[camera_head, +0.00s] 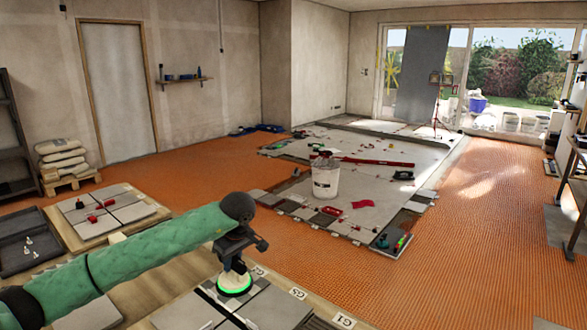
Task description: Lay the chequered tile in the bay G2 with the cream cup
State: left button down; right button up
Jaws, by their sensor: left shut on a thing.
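My left gripper (234,264) hangs from the green arm at lower centre. It is shut on the cream cup (236,279), a round suction cup with a lit green ring. The cup is upright, low over or on a grey tile (191,310) at the bottom edge; I cannot tell if it touches. I cannot make out a chequered tile; my arm hides part of the bench. Labels G5 (298,294) and G1 (344,320) are readable; I cannot read a G2 label. My right gripper is out of view.
A pallet of grey tiles (130,212) with red clamps stands left, beside a dark tray (28,243) with small white pieces. A white bucket (325,180) stands on the partly tiled floor beyond. Orange matting (330,265) is clear to the right of my gripper.

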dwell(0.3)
pick_arm(q)
jog(key=c, duration=1.2)
grip_release()
jog(key=shift+f, duration=0.1)
